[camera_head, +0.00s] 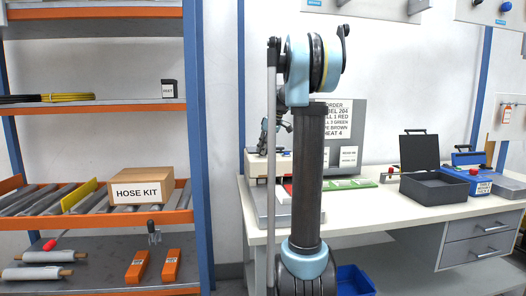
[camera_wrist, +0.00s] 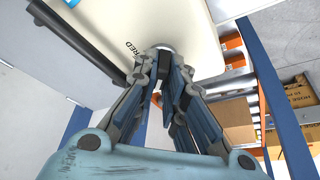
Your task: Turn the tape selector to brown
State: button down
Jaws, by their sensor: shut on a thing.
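The tape selector is on a cream box (camera_wrist: 205,30). In the wrist view the word RED shows on its face, just left of a round grey knob (camera_wrist: 165,46). My gripper (camera_wrist: 165,62) has its fingers closed on the knob, and the fingertips hide most of it. No pointer or BROWN mark can be made out. In the head view the cream box (camera_head: 257,166) stands at the left end of the white bench, partly behind my arm. My gripper (camera_head: 266,140) is small and partly hidden there.
An order sheet (camera_head: 341,112) behind my arm reads partly "PE BROWN". An open dark case (camera_head: 434,187) and a blue box (camera_head: 478,185) stand on the white bench (camera_head: 375,215) at right. An orange shelf with a HOSE KIT box (camera_head: 141,191) stands at left.

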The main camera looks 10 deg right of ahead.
jog(key=c, duration=1.9)
grip_release()
jog(key=shift+c, duration=0.2)
jog(key=v, duration=1.2)
jog(key=shift+f, duration=0.1)
